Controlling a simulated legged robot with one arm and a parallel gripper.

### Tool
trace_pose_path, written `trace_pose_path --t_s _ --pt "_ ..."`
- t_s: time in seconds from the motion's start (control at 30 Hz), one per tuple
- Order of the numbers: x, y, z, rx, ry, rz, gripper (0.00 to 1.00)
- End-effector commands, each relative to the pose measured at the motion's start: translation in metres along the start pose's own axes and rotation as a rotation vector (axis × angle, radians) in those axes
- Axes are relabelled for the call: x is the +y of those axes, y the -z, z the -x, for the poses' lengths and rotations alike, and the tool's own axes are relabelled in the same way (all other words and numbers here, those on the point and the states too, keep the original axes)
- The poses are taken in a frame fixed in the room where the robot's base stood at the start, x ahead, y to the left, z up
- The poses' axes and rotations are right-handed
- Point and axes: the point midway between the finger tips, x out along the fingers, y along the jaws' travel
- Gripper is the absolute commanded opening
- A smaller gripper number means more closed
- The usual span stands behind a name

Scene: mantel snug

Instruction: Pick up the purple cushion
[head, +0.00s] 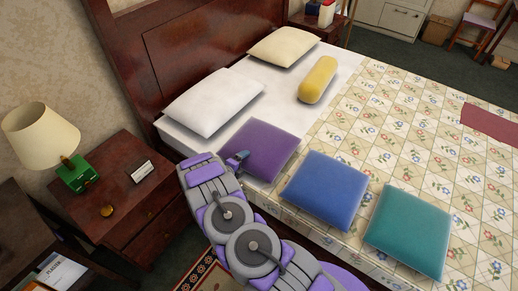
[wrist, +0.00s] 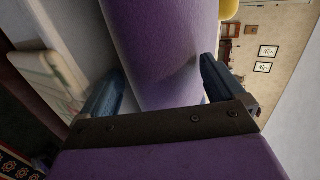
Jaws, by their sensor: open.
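The purple cushion (head: 258,149) lies on the near side of the bed, beside the white pillow. In the wrist view the cushion (wrist: 162,50) fills the space between and beyond my two fingers. My gripper (head: 238,158) is at the cushion's near left edge in the head view. In the wrist view my gripper (wrist: 158,88) is open, with one finger on either side of the cushion. I cannot tell whether either finger touches it. My arm hides part of the cushion's lower left side in the head view.
A blue cushion (head: 325,190) and a teal cushion (head: 408,231) lie to the right on the bed. A white pillow (head: 212,102), a cream pillow (head: 284,46) and a yellow bolster (head: 317,80) lie behind. A nightstand (head: 128,212) with a green lamp (head: 74,174) stands left.

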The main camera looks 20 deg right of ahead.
Motion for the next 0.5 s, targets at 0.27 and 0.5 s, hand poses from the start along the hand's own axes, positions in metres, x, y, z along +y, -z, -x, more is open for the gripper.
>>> trace_pose_path --t_s 0.27,0.5 --pt "-0.0008 0.0011 -0.0013 -0.001 -0.003 -0.001 0.87" --pt "0.0006 0.0012 -0.0011 0.001 -0.003 0.001 0.64"
